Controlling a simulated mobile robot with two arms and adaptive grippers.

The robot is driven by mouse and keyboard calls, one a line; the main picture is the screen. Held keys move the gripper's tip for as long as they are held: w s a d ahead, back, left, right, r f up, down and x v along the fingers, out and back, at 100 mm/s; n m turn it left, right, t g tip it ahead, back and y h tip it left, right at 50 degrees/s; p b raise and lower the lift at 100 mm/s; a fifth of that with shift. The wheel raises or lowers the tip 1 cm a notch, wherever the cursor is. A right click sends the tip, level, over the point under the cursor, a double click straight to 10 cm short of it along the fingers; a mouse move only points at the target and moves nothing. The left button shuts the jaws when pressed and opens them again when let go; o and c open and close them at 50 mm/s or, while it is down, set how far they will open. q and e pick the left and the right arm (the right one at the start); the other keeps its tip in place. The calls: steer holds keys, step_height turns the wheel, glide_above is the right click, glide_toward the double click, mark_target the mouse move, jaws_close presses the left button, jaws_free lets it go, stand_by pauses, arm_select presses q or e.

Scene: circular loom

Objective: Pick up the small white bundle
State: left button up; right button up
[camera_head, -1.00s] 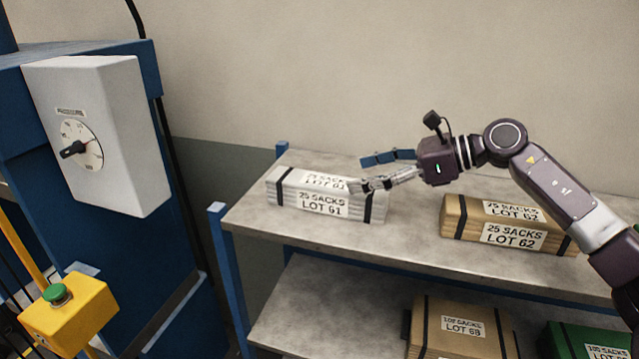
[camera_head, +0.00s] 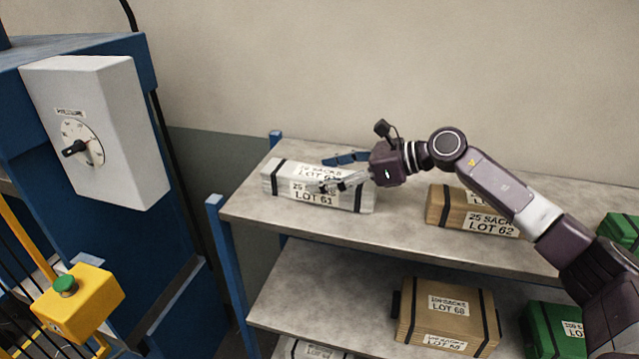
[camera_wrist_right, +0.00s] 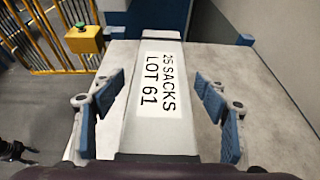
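The small white bundle (camera_head: 300,195), labelled 25 SACKS LOT 61 and bound with black straps, lies on the left part of the top shelf (camera_head: 400,230). My right gripper (camera_head: 335,171) reaches over it from the right, fingers apart. In the right wrist view the white bundle (camera_wrist_right: 160,125) lies between the two open blue-padded fingers, with a gap visible on each side. I cannot tell how far the fingertips are above or beside it. The head view shows one finger in front of the bundle and one behind. My left gripper is not in view.
A brown bundle (camera_head: 475,215), LOT 62, lies right on the same shelf, under my right arm. Lower down are a brown LOT 68 bundle (camera_head: 447,312) and a green one (camera_head: 555,330). A blue machine with a dial box (camera_head: 120,130) and a yellow button box (camera_head: 75,305) stand left.

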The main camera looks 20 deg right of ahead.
steer(key=c, duration=0.8)
steer(key=shift+r, duration=0.15)
steer(key=c, duration=0.6)
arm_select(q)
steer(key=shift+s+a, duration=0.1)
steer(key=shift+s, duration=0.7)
arm_select(e)
steer(key=shift+c, duration=0.2)
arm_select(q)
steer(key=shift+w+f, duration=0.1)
arm_select(e)
steer(key=shift+w, duration=0.1)
